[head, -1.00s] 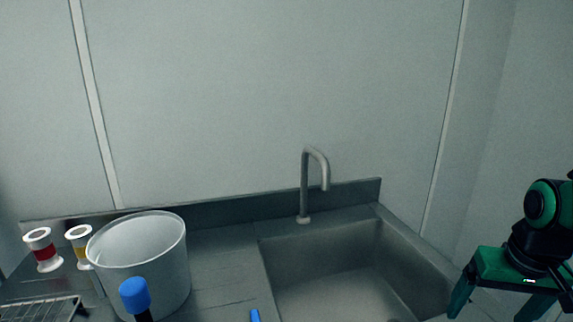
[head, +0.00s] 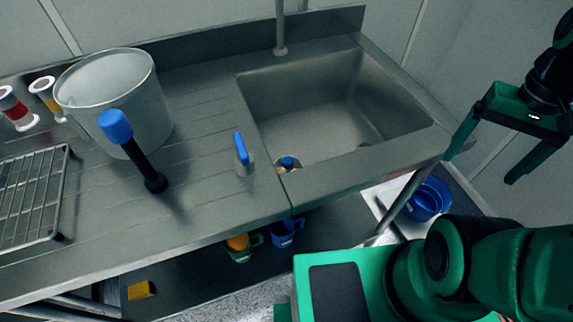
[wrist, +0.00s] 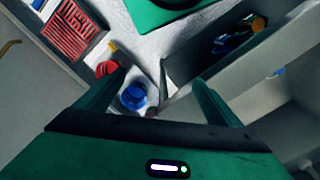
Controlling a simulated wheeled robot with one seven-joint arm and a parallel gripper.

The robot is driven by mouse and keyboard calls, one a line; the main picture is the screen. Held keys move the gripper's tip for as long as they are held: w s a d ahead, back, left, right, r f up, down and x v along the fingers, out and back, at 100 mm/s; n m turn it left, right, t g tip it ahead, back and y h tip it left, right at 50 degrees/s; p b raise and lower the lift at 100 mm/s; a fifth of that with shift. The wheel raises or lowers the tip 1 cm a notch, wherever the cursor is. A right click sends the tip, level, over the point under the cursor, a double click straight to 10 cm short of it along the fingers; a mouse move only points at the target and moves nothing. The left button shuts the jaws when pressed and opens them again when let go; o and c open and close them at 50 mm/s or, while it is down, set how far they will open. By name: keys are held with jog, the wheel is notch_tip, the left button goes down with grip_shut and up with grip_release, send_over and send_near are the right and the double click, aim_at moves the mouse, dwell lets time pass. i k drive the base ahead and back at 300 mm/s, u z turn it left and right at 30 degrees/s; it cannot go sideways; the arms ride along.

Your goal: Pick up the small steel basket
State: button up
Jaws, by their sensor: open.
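A small round steel-rimmed cup (head: 288,164) with something blue in it sits at the front left corner of the sink in the head view. It looks like the small steel basket, but it is too small to be sure. My gripper (head: 480,170) is at the right of the head view, beyond the sink's right end and well apart from the cup. Its two fingers are spread with nothing between them. The wrist view shows the open fingers (wrist: 160,80) too; I cannot make out the basket there.
On the counter stand a large pail (head: 115,100), a blue-capped black stick (head: 135,150), a blue-topped piece (head: 241,150) and a wire rack (head: 30,200). A blue tub (head: 427,198) sits low at right. Mugs (head: 286,230) are under the counter.

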aim_at(285, 164)
jog(key=u, duration=0.55)
jog(key=k, duration=1.35)
